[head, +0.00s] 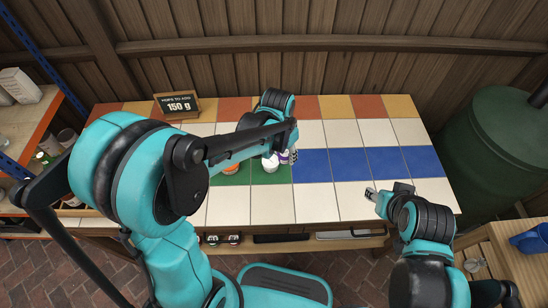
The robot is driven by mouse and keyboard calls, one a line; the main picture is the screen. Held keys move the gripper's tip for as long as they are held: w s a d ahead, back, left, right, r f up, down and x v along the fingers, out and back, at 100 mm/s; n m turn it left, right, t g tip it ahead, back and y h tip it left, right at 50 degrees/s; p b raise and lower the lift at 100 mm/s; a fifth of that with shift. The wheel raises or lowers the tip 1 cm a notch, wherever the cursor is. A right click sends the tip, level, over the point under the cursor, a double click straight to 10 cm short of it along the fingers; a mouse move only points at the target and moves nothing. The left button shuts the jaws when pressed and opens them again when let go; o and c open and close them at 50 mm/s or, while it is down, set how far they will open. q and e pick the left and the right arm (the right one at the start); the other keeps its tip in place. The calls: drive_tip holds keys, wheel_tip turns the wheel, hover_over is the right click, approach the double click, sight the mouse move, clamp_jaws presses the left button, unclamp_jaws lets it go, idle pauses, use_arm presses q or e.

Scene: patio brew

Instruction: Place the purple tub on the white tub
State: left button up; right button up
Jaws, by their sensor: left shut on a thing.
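The white tub (270,164) stands on the green tiles near the middle of the tiled table, partly hidden by my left arm. The purple tub (284,157) shows as a small purple and white patch just right of it, at my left gripper (291,154). That gripper is shut on the purple tub, though the arm hides most of the grip. I cannot tell whether the two tubs touch. My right gripper (371,194) is over the white tiles at the right, apart from both tubs; its jaw opening is unclear.
An orange thing (231,196) is partly hidden by my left arm on the green tiles. A small sign reading 150 g (178,104) stands at the back left. The blue tiles (352,163) on the right are clear. A green barrel (497,145) stands beyond the right edge.

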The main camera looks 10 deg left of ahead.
use_arm(q)
drive_tip(key=w+a+f, duration=0.1)
drive_tip(key=a, duration=0.1)
drive_tip(key=w+a+f+b, duration=0.2)
drive_tip(key=a+f, duration=0.1)
drive_tip(key=shift+w+a+f, duration=0.1)
drive_tip(key=shift+w+a, duration=0.2)
drive_tip(key=shift+a, duration=0.05)
drive_tip(key=shift+f+b, duration=0.85)
drive_tip(key=shift+f, duration=1.1)
drive_tip(key=shift+f, duration=0.15)
drive_tip(key=o, duration=1.1)
drive_tip(key=shift+o, duration=0.2)
